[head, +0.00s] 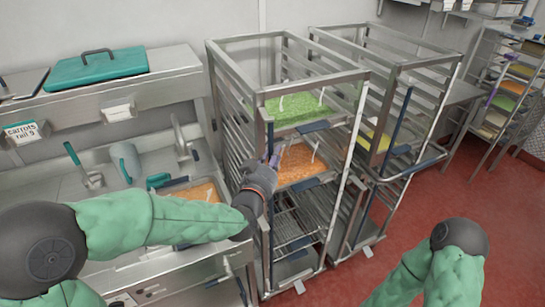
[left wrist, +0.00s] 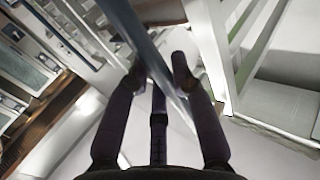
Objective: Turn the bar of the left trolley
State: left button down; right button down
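The left trolley (head: 262,112) is a tall metal rack with a green-filled tray (head: 300,110) above an orange-filled tray (head: 298,165). My left gripper (head: 275,158) is at its front left post, level with the orange tray. In the left wrist view, a grey metal bar (left wrist: 148,48) runs diagonally across the space between my two dark fingers. The fingers are apart, one on each side of it. I cannot tell whether they touch the bar. My right arm shows at the lower right of the head view, but its gripper is out of view.
A second trolley (head: 440,64) with a dark blue bar (head: 398,115) stands close on the right. A metal counter (head: 75,190) with scoops and a teal lid (head: 97,68) on its upper shelf is on the left. The red floor (head: 420,225) is clear at front right.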

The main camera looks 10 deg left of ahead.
pick_arm(q)
jog(key=shift+d+y, duration=0.15)
jog(key=shift+y, duration=0.15)
jog(key=w+n+g+y+p, duration=0.4)
jog(key=n+g+y+p, duration=0.3)
jog(key=n+y+p, duration=0.2)
jog(key=w+n+g+y+p, duration=0.4)
jog(key=n+g+y+p, duration=0.4)
jog(key=y, duration=0.3)
jog(key=shift+d+n+g+p, duration=0.2)
jog(key=shift+n+g+p, duration=0.15)
jog(key=shift+n, duration=0.45)
dwell(0.5)
